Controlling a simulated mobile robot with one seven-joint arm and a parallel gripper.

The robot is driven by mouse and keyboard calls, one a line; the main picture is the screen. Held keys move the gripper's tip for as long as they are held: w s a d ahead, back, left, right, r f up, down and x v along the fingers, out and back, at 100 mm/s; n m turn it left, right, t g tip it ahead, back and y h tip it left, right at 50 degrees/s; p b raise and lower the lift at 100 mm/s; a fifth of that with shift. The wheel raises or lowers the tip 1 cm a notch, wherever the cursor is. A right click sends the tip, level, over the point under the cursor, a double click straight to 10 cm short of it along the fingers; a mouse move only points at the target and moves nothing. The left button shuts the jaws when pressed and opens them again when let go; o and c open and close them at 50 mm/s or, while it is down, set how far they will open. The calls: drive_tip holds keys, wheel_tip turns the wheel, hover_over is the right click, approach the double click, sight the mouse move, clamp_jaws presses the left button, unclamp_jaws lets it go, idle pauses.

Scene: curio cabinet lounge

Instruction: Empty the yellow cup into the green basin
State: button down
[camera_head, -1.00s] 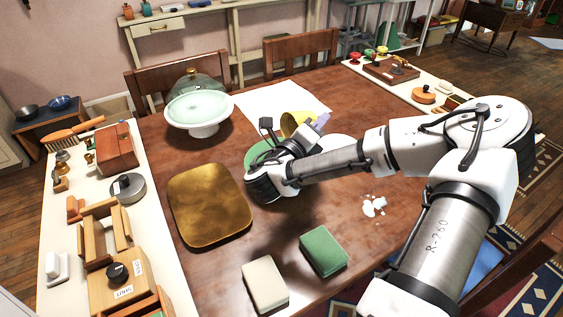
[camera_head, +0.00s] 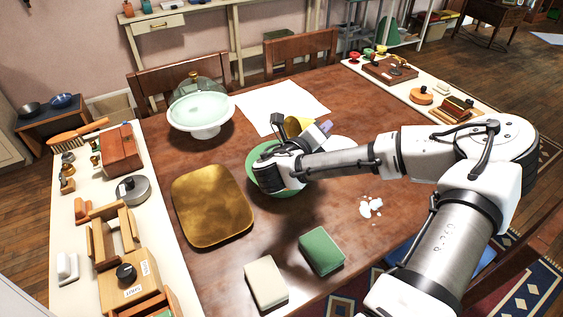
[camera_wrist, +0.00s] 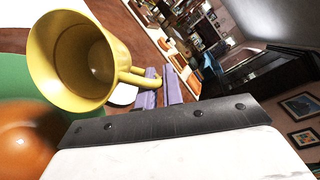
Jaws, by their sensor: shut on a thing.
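The yellow cup (camera_head: 292,125) is held above the table by my gripper (camera_head: 320,128), whose purple fingers close on its handle. In the wrist view the yellow cup (camera_wrist: 48,47) is tilted, with its mouth toward the camera and its inside largely visible; a small speck shows inside, too small to identify. The purple fingers (camera_wrist: 161,90) are at the handle. The green basin (camera_head: 253,158) stands on the table under my wrist, which hides much of it. The green basin (camera_wrist: 22,92) shows below the cup in the wrist view, beside a rounded orange-brown shape I cannot identify.
A gold tray (camera_head: 212,205) lies left of the basin. A domed cake stand (camera_head: 201,113) stands behind it. Green (camera_head: 321,251) and cream (camera_head: 266,283) blocks lie in front. White bits (camera_head: 371,207) lie on the table at right. A white sheet (camera_head: 280,104) lies behind the cup.

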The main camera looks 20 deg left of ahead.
drive_tip(key=shift+r+p, duration=0.1)
drive_tip(key=shift+p, duration=0.2)
drive_tip(key=shift+w+d+r+g+p, duration=0.1)
drive_tip(key=shift+w+r+g+p, duration=0.1)
drive_tip(key=shift+g+p, duration=0.35)
drive_tip(key=p, duration=0.1)
drive_tip(key=g+p, duration=0.1)
drive_tip(key=p, duration=0.1)
drive_tip(key=shift+w+d+f+m+y, duration=0.15)
drive_tip(key=shift+w+d+m+y, duration=0.15)
drive_tip(key=shift+m, duration=0.1)
wheel_tip(320, 180, down, 6)
drive_tip(key=w+m+g+y+p, duration=0.1)
drive_tip(key=m+g+y+p, duration=0.2)
drive_tip(key=g+y+p, duration=0.55)
drive_tip(key=w+d+r+g+h+b, duration=0.1)
drive_tip(key=w+d+r+h, duration=0.2)
drive_tip(key=w, duration=0.1)
drive_tip(key=shift+w+d+r+n+g, duration=0.2)
drive_tip(key=shift+d+r+n+g, duration=0.1)
drive_tip(key=shift+r+g, duration=0.1)
drive_tip(key=shift+s, duration=0.1)
drive_tip(key=s+d, duration=0.1)
drive_tip(key=s, duration=1.3)
drive_tip(key=shift+s+d+b, duration=0.3)
drive_tip(key=shift+s, duration=0.05)
idle(0.9)
